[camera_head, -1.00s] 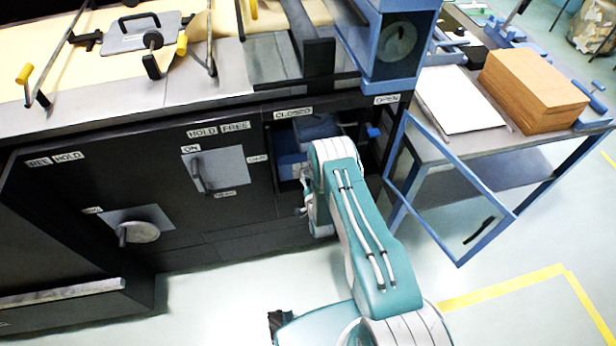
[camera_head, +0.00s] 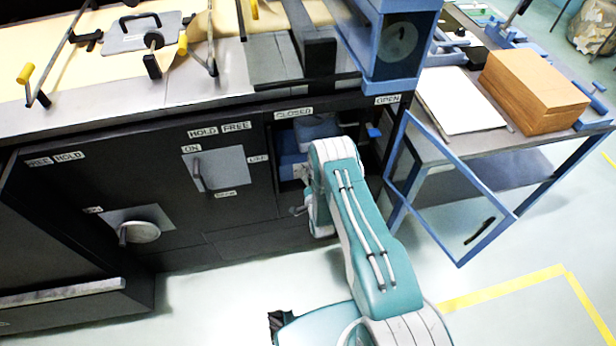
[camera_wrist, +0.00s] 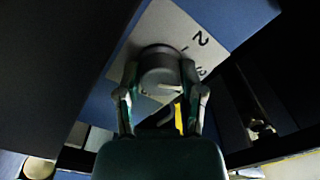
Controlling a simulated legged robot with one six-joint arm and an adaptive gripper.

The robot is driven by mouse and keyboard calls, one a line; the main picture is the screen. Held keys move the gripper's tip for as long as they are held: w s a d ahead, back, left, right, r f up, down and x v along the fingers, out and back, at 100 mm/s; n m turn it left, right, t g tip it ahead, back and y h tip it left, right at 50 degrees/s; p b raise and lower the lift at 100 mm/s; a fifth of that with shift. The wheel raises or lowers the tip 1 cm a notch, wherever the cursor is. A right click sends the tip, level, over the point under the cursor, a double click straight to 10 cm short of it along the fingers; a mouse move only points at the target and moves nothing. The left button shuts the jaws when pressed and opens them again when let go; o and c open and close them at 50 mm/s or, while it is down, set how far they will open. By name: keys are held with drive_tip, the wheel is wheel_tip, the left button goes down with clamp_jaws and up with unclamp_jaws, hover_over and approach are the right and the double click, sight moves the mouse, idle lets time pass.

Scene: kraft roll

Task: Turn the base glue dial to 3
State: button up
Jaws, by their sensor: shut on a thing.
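The glue dial (camera_wrist: 160,68) is a round grey knob on a pale plate (camera_wrist: 180,32) in the wrist view. The plate carries a 2 and a partly hidden mark that looks like a 3. A short light line shows on the knob's face, toward the lower right. My gripper (camera_wrist: 160,86) has one finger on each side of the knob and is shut on it. In the head view my arm reaches into the open bay of the black cabinet, and the dial is hidden there.
A blue-framed clear door (camera_head: 455,190) stands open right of the bay. Left of the bay are a lever plate (camera_head: 222,170) and a round handle (camera_head: 138,232) on the cabinet front. A side table (camera_head: 520,160) holds a brown stack (camera_head: 535,90).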

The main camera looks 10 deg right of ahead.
drive_tip(key=shift+w+d, duration=0.1)
drive_tip(key=o, duration=1.2)
drive_tip(key=shift+c, duration=0.2)
drive_tip(key=s, duration=1.2)
drive_tip(key=shift+s+f, duration=0.1)
